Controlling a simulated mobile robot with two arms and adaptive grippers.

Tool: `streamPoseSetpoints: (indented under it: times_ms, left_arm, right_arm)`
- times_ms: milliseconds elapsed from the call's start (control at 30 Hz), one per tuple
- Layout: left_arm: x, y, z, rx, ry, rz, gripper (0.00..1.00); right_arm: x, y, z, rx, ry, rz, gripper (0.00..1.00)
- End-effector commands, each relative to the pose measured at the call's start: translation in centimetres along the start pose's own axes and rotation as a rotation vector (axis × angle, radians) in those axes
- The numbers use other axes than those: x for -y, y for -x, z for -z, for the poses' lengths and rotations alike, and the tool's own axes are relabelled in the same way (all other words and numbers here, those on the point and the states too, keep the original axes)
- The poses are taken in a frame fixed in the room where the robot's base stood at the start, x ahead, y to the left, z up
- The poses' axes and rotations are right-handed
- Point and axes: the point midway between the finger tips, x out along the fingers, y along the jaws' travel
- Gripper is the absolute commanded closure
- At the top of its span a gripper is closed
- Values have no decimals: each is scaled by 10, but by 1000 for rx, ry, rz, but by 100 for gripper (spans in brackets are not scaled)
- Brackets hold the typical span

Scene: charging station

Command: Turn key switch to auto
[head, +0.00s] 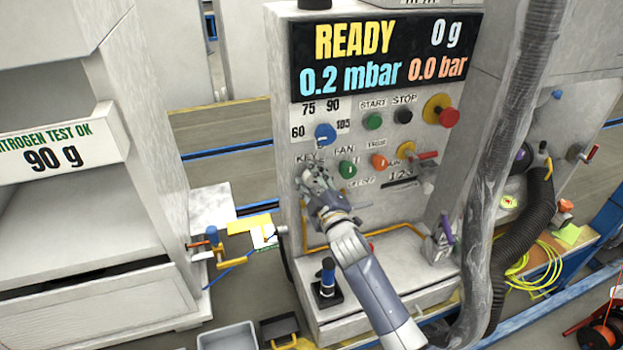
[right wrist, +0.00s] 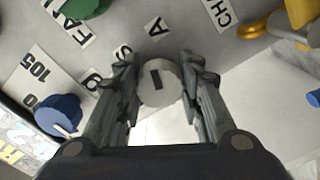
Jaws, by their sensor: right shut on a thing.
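The key switch (right wrist: 160,92) is a round pale grey knob with a dark slot. In the right wrist view the slot stands nearly upright, one end roughly towards the white "A" label (right wrist: 155,27). An "S" label lies up and left of the knob, partly hidden by a finger. My right gripper (right wrist: 158,70) has its fingers on both sides of the knob, shut on it. In the head view my right gripper (head: 314,180) is at the panel (head: 285,215) under the "KEY" label, and hides the switch. My left gripper is in neither view.
A blue dial (head: 325,133) sits just above the gripper. A green fan knob (head: 347,169) and an orange knob (head: 379,161) are to its right. A red-yellow stop button (head: 447,116) is further right. A thick grey hose (head: 510,130) hangs right.

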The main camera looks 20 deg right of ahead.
Motion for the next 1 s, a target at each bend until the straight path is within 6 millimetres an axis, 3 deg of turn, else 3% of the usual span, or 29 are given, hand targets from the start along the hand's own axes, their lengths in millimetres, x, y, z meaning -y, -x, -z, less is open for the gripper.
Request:
streamPoseSetpoints:
  times_ms: [333, 900, 933, 1000]
  left_arm:
    - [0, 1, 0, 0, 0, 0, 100]
    - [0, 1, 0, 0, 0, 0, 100]
    - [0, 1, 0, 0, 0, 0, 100]
    - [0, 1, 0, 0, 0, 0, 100]
  right_arm:
    - [0, 0, -1, 1, -150, -1, 89]
    - [1, 0, -1, 2, -183, 1, 89]
    - [1, 0, -1, 2, -183, 1, 61]
    - [1, 0, -1, 2, -183, 1, 45]
